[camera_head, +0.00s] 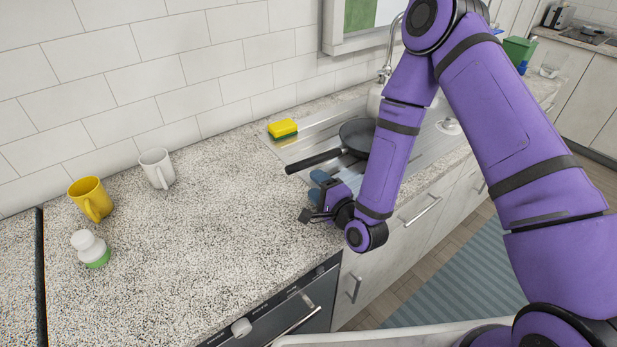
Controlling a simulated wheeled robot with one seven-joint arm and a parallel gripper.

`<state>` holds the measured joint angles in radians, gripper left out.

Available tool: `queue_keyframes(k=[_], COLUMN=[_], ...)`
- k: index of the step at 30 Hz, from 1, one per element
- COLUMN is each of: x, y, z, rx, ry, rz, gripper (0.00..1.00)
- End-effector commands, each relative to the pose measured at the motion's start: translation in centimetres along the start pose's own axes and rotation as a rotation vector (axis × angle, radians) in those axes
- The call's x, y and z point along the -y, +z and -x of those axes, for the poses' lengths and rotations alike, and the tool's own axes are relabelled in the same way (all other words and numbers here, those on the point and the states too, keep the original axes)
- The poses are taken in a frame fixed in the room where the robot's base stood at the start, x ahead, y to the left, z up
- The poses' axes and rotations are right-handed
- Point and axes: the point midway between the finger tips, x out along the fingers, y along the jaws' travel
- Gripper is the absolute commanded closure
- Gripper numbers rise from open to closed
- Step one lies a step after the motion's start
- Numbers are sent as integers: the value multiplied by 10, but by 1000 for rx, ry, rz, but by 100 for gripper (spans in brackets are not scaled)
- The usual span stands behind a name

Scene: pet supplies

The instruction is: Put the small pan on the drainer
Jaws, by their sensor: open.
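The small dark pan (355,132) is at the metal drainer (294,150) beside the sink, with its black handle pointing left toward the counter. It looks level and appears to rest on the drainer, though my arm hides its right side. My arm hides part of the drainer and sink.
A yellow and green sponge (282,128) lies at the drainer's back left corner. The middle counter is clear. A tap (389,62) rises behind.

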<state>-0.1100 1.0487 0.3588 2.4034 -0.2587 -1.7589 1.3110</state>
Motion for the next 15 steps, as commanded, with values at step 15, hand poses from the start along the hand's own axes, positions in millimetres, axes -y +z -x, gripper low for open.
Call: queue_keyframes(k=[15], x=[13], y=[-5], z=[0], rx=[9], ry=[30], rz=[68], gripper=[46])
